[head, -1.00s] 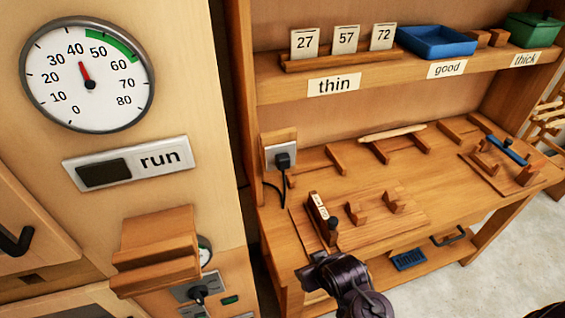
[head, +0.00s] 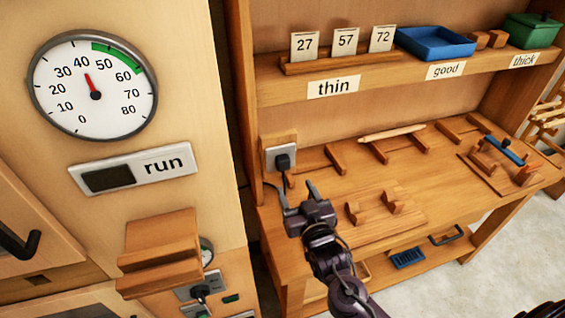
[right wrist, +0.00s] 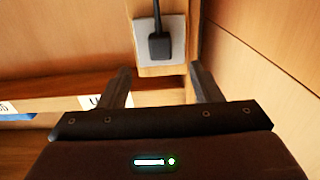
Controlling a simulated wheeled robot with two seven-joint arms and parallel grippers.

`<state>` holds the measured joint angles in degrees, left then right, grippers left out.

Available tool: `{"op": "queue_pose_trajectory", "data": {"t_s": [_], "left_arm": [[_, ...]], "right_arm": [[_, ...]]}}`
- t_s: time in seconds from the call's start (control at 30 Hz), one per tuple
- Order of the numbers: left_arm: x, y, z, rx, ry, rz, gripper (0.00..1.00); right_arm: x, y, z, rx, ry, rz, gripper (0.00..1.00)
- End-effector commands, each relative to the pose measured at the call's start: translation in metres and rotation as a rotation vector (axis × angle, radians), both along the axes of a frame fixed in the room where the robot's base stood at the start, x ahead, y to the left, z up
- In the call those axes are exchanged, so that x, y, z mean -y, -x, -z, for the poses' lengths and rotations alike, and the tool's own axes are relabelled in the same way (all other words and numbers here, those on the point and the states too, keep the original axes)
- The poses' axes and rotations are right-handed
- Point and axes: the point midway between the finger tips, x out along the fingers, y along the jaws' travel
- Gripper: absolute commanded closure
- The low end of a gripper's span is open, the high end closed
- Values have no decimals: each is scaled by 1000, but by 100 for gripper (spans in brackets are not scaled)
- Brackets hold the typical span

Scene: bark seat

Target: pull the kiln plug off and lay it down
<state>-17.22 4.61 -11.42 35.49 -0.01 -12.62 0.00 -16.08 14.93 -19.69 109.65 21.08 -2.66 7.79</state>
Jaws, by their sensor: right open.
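The black kiln plug (head: 282,161) sits in a pale socket plate (head: 274,154) on a wooden block at the bench's back left. In the right wrist view the plug (right wrist: 159,46) is in the socket plate (right wrist: 176,27), its cord running up. My right gripper (head: 298,188) is open and empty, in front of the plug and short of it. In the right wrist view the plug shows beyond the gap between its fingers (right wrist: 163,82). In the head view the arm hides part of the cord. My left gripper is not in view.
A bench board (head: 378,220) with wooden rests lies right of my gripper. A rolling pin (head: 391,133) lies behind it. The kiln cabinet with a round gauge (head: 94,86) and run sign (head: 135,168) stands left.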

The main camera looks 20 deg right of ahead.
Motion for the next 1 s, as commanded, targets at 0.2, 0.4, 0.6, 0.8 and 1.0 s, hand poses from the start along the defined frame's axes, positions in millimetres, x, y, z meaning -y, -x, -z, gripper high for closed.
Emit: {"op": "queue_pose_trajectory", "data": {"t_s": [0.2, 0.4, 0.6, 0.8, 1.0], "left_arm": [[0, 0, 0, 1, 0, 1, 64], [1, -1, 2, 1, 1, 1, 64], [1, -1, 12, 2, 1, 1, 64], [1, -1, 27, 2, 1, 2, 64], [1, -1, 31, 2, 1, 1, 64]], "right_arm": [[0, 0, -1, 9, 1, -1, 42], [0, -3, 0, 9, 1, 0, 42], [-1, -21, 2, 10, 2, 0, 42], [-2, -51, 1, 12, 2, -1, 42], [-3, -75, 0, 9, 1, -1, 42]]}}
